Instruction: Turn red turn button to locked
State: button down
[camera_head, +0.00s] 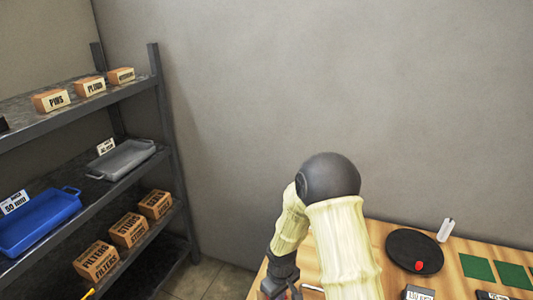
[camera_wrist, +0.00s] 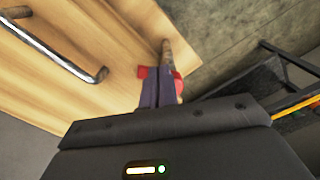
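In the wrist view a red part (camera_wrist: 143,72), which looks like the turn button, shows on both sides of my fingertips against the pale wooden panel. A brown rod-like piece (camera_wrist: 166,50) extends upward from the same spot. My gripper (camera_wrist: 158,80) has its two dark purplish fingers close together, with their tips at the red part. The fingers hide the middle of the red part, so I cannot tell whether they clamp it. In the head view my gripper (camera_head: 280,287) is low beside the table's left edge, and the button is hidden there.
A metal bar handle (camera_wrist: 70,60) is on the wooden panel. On the wooden table (camera_head: 380,230) are a black disc (camera_head: 405,245) with a small red piece (camera_head: 419,266), a clear cylinder (camera_head: 446,230) and green squares (camera_head: 477,267). A dark shelf (camera_head: 160,100) stands left; floor shows between.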

jog(key=shift+w, duration=0.1)
dwell(0.3)
jog(key=shift+d, duration=0.3)
jog(key=shift+s, duration=0.2)
notch_tip(320, 180, up, 6)
jog(key=p, duration=0.4)
dwell(0.3)
